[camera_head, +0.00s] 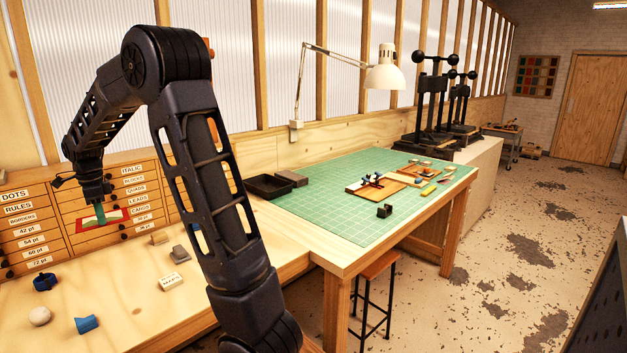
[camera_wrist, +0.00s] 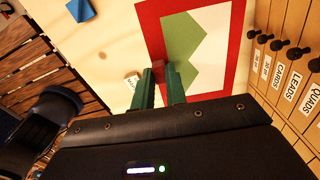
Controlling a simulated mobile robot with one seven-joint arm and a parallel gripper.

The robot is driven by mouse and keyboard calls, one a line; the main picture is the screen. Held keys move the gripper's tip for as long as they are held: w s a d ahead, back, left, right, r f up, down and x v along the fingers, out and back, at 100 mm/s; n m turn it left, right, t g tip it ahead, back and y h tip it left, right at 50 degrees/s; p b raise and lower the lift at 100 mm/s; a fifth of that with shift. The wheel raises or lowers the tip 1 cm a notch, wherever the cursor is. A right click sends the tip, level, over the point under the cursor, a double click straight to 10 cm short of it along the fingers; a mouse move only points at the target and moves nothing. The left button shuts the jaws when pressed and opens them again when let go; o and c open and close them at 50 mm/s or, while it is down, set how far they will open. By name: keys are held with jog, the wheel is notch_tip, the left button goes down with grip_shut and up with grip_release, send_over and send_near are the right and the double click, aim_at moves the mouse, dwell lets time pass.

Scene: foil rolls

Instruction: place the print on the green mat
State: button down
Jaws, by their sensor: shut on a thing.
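The print (camera_head: 118,216) is a flat sheet with a red border, a cream field and a green peaked shape. It is in front of the labelled drawers at the left, above the wooden bench. My gripper (camera_head: 98,207) points down at it, shut on it. In the wrist view the print (camera_wrist: 188,42) lies just beyond the green fingers (camera_wrist: 163,75), with a small dark red piece between their tips. The green mat (camera_head: 315,198) is a gridded sheet on the table at centre right, with a bare area at its front left.
On the mat are a wooden board (camera_head: 378,185), a small black block (camera_head: 384,210) and several small tools. A black tray (camera_head: 269,186) stands at its left edge. A lamp (camera_head: 385,75) hangs over the table.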

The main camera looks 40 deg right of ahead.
jog(key=w+d+m, duration=0.2)
jog(key=w+d, duration=0.1)
jog(key=d, duration=0.7)
jog(key=w+d+m, duration=0.2)
jog(key=w+d, duration=0.1)
jog(key=d, duration=0.7)
jog(key=d+m, duration=0.3)
jog(key=d, duration=1)
jog(key=m, duration=1)
send_over(335, 218)
notch_tip(335, 218, down, 20)
jog(key=shift+s+r, duration=0.1)
jog(key=shift+r, duration=0.1)
jog(key=shift+f, duration=0.1)
